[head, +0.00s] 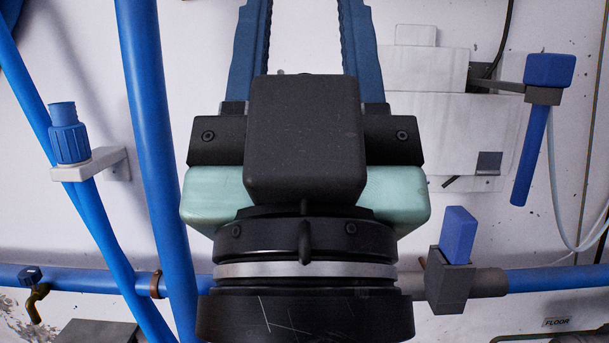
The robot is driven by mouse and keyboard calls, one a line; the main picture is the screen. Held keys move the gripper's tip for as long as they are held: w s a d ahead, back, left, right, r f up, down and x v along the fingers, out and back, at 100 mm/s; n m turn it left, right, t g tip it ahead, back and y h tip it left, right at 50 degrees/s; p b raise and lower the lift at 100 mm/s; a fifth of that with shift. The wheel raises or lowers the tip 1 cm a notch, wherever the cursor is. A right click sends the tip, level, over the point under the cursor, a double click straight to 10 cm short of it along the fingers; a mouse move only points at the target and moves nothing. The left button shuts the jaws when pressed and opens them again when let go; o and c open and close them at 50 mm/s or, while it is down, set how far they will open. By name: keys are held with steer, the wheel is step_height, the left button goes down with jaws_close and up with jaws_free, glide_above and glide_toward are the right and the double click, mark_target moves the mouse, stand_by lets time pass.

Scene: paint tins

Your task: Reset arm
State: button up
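My gripper (306,22) fills the middle of the head view and points toward the top edge. Its two blue fingers with dark ridged inner faces stand wide apart, and only the pale wall shows between them. Their tips run out of the frame at the top. The black and mint-green gripper body and the black wrist below it hide the middle of the wall. No paint tin is in view.
Blue pipes (157,150) run down the left side, and another pipe (557,279) crosses low behind my wrist. A white box (455,125) sits on the pale wall (560,30).

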step_height(320, 180, up, 25)
steer(key=p, duration=2.2)
steer(key=shift+p, duration=0.4)
